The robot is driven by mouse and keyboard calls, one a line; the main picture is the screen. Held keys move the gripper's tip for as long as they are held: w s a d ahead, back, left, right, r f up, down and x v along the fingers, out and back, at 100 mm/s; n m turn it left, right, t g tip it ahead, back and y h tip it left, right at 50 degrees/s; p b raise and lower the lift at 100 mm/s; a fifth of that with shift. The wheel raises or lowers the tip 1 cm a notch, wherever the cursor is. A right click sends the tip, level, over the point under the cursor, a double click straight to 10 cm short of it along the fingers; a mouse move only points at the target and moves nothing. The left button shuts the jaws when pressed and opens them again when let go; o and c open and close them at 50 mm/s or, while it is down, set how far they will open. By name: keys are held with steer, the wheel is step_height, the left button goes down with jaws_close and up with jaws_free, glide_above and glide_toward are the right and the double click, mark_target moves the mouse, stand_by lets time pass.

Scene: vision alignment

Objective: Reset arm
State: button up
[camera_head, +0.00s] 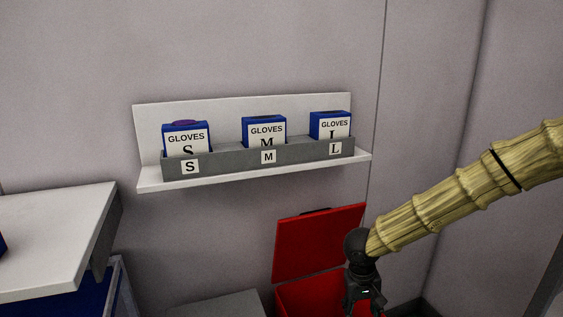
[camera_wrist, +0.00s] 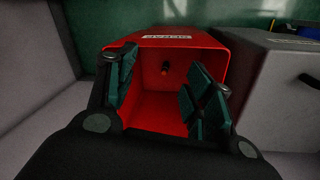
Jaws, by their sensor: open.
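My arm reaches in from the right in the head view, and my gripper (camera_head: 364,296) hangs downward at its end, in front of the red bin. In the wrist view my gripper (camera_wrist: 160,95) has its two dark green fingers spread apart with nothing between them. The red bin (camera_wrist: 215,55) lies beyond the fingers, and its inside looks empty apart from a small dark and orange spot on one wall. In the head view the red bin (camera_head: 320,245) has its lid raised, and its lower part is cut off by the frame edge.
A white wall shelf (camera_head: 150,183) holds a grey rack (camera_head: 222,158) with blue glove boxes marked S (camera_head: 187,126), M (camera_head: 264,120) and L (camera_head: 330,117). A white table (camera_head: 45,235) stands at the left. A grey box (camera_wrist: 275,95) stands beside the bin.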

steer(key=s+d+f+t+h+b, duration=0.15)
steer(key=s+f, duration=0.25)
steer(key=f, duration=0.4)
steer(key=s+d+f+b, duration=0.15)
steer(key=s+f, duration=0.25)
steer(key=f, duration=0.4)
steer(key=s+d+f+t+h+b, duration=0.15)
steer(key=s+f, duration=0.25)
steer(key=f, duration=0.4)
steer(key=s+a+f+g+y+b, duration=0.2)
steer(key=s+f+y+b, duration=0.1)
steer(key=s+f, duration=0.8)
steer(key=s+a+f+g+y+b, duration=0.1)
steer(key=s+f+y, duration=0.1)
steer(key=s, duration=0.9)
step_height(320, 180, up, 13)
steer(key=p, duration=1.2)
steer(key=shift+s+r+m+p, duration=0.15)
steer(key=shift+s+m+p, duration=0.15)
steer(key=shift+m+p, duration=0.1)
